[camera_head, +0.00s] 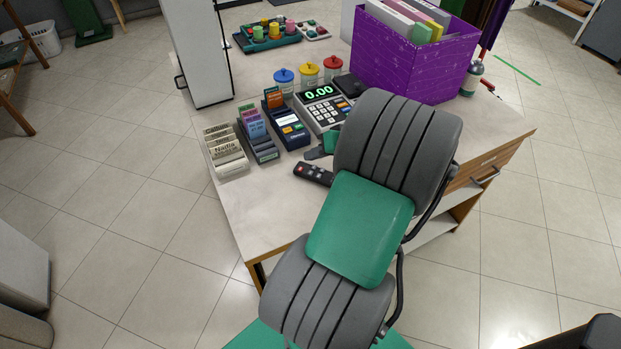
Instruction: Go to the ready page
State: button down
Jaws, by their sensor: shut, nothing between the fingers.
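No page marked ready can be made out in the head view. A black remote (313,174) with a red button lies near the front edge of the counter (235,205). My gripper (314,153) is mostly hidden behind my grey and green arm. Only a dark tip and a bit of green show, just behind the remote and in front of the cash register (324,104). The gripper is shut and holds nothing visible. The register's display reads 0.00. A tall white panel (196,45) stands at the counter's left edge; its face is turned away from view.
A card rack (226,160) with names, a second card rack (258,138) and a blue card terminal (287,128) stand left of the register. Jars with coloured lids (310,75) and a purple box (410,50) stand behind.

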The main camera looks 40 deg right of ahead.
jog(key=shift+f+b, duration=0.8)
jog(key=shift+f, duration=0.95)
dwell(0.5)
jog(key=shift+f, duration=0.4)
jog(key=shift+f+b, duration=0.4)
jog(key=shift+b, duration=0.05)
dwell(0.3)
jog(key=shift+r+p, duration=0.7)
jog(key=shift+r, duration=0.1)
jog(key=shift+r, duration=0.1)
notch_tip(320, 180, up, 5)
jog(key=p, duration=0.4)
dwell(2.3)
